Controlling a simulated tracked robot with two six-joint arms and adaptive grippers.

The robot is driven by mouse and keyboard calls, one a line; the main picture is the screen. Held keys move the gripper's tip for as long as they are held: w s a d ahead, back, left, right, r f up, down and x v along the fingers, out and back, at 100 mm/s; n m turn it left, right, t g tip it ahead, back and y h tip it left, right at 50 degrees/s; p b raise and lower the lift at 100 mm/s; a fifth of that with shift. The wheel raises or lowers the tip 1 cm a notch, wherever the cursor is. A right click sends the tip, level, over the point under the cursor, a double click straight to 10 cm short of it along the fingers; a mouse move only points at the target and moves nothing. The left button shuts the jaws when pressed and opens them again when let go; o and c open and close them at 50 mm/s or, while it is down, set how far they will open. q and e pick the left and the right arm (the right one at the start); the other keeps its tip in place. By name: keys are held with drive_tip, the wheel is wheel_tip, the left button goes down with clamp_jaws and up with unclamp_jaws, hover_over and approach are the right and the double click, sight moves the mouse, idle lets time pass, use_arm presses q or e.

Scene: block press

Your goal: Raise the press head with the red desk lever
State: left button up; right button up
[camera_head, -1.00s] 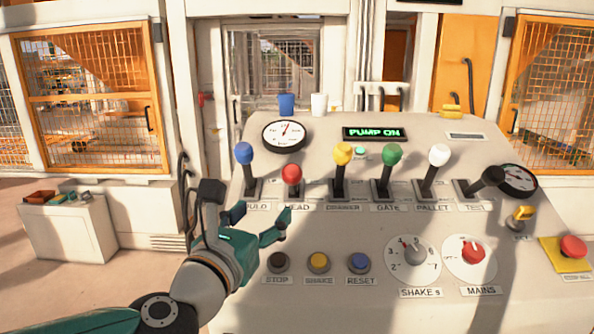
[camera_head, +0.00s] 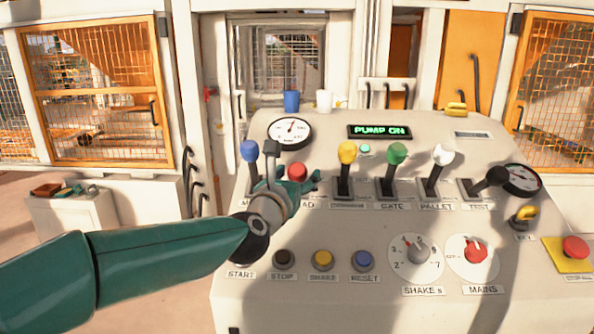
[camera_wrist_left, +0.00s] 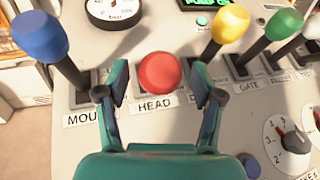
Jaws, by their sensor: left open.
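The red lever knob (camera_head: 297,171) stands on the desk between the blue and yellow levers. In the left wrist view the red knob (camera_wrist_left: 159,73) is above the label HEAD (camera_wrist_left: 155,104), between the two fingers and a little beyond their tips. My left gripper (camera_head: 306,184) is open around the near side of the red lever; it also shows open in the left wrist view (camera_wrist_left: 167,80). The fingers look apart from the knob. The red lever's shaft is hidden under the knob and behind the gripper. The press head is not in view. My right gripper is not in view.
The blue lever (camera_head: 249,151) stands close on the left and the yellow lever (camera_head: 346,152) on the right. Green, white and black levers follow. Buttons and dials lie nearer. The display (camera_head: 379,131) reads PUMP ON. Two cups stand at the back edge.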

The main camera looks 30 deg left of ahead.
use_arm(q)
drive_tip(key=shift+w+a, duration=0.15)
drive_tip(key=shift+w, duration=0.25)
clamp_jaws()
